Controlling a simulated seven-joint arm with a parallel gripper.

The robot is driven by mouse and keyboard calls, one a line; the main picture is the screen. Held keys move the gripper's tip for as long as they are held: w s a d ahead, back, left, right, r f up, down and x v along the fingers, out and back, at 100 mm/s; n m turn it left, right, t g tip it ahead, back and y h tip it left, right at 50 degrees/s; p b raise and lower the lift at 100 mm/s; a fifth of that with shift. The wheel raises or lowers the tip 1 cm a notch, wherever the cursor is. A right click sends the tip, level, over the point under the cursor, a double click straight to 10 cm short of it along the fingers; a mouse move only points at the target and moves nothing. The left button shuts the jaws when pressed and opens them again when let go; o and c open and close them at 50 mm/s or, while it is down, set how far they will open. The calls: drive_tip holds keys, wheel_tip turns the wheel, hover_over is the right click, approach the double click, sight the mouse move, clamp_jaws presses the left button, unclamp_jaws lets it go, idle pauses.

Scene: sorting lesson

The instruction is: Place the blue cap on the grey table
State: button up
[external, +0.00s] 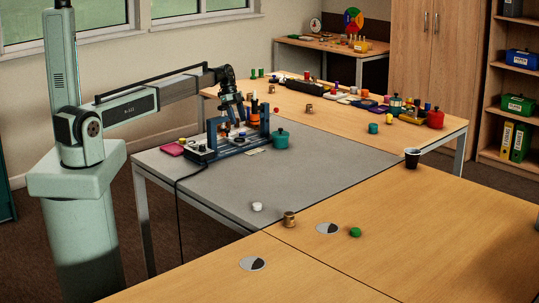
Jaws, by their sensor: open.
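The grey table (215,204) stands in the middle, between two wooden tables. My gripper (238,119) is open and points down over the blue frame (254,140) at the back of the grey table. I cannot pick out a blue cap for certain; small items around the frame are partly hidden by my gripper and too small to tell. A white cap (257,206) lies near the front of the grey table. A green cap (355,232) lies on the front wooden table.
A teal pot (280,139), a pink item (173,149) and a grey device with a cable (200,153) sit around the frame. A brass-coloured piece (290,219) stands near the front seam, a dark cup (412,158) farther right. The grey table's middle is clear. The back wooden table is crowded.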

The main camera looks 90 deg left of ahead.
drive_tip(key=v, duration=0.6)
drive_tip(key=shift+r, duration=0.25)
drive_tip(key=shift+s+a, duration=0.1)
